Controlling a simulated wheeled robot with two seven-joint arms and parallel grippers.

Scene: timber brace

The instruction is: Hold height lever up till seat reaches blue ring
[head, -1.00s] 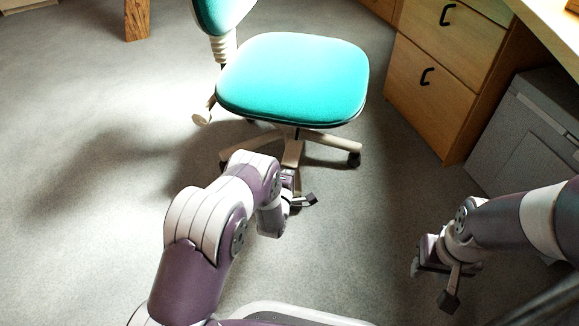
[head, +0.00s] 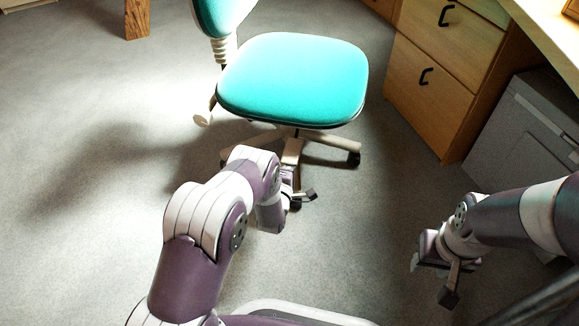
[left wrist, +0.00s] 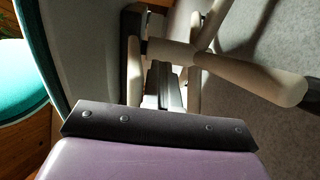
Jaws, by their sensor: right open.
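The office chair has a teal seat (head: 292,78) and a cream five-legged base in the head view. A cream paddle-shaped lever (head: 203,119) hangs at the seat's left side; I cannot tell if it is the height lever. I cannot make out a blue ring. My left gripper (head: 303,196) is low in front of the chair base, partly hidden by my own forearm; its jaw state is unclear. The left wrist view shows the chair's cream parts (left wrist: 250,75) close by and teal upholstery (left wrist: 18,75) at the left. My right gripper (head: 434,278) is open and empty, away from the chair.
A wooden drawer cabinet (head: 433,75) stands right of the chair, with a grey cabinet (head: 525,130) nearer under the pale desktop (head: 545,35). A wooden leg (head: 137,18) is at the back left. The grey floor on the left is clear.

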